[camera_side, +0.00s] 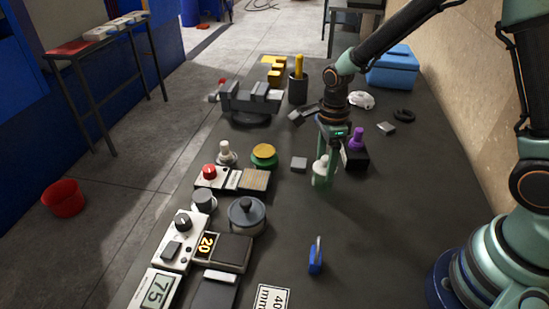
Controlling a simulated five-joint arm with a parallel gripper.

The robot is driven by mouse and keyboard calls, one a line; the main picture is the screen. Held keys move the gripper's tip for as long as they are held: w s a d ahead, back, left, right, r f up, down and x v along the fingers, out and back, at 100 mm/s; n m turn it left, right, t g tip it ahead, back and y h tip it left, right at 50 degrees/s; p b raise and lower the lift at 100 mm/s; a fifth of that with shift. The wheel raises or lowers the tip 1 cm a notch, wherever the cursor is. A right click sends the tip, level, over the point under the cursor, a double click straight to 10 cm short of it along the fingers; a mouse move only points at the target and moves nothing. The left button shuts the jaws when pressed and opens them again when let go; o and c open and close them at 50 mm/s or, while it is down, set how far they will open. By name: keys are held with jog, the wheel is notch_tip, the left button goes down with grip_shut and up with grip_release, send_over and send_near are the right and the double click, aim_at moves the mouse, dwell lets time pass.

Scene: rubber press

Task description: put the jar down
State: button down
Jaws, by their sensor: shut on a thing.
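My gripper (322,181) points down over the middle of the dark table. Its green fingers are shut on a small white jar (320,166) with a narrower top. The jar is upright and partly hidden by the fingers. I cannot tell whether its base touches the table.
A black block with a purple knob (357,149) stands close to the right of the jar. A green-and-yellow round button (264,155) and a lidded grey pot (246,214) are farther left.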

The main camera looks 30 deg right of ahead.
jog(key=shift+c, duration=0.2)
grip_release()
notch_tip(320, 180, up, 12)
jog(key=f, duration=0.1)
jog(key=s+d+r+n+t, duration=0.1)
jog(key=s+r+n, duration=0.3)
jog(key=n, duration=0.7)
jog(key=s+d+r+n+t, duration=0.2)
jog(key=s+r+n+t, duration=0.2)
jog(key=n, duration=0.7)
jog(key=shift+s+d+r+n+t, duration=0.25)
jog(key=shift+s+r+n+t, duration=0.1)
jog(key=shift+s, duration=0.85)
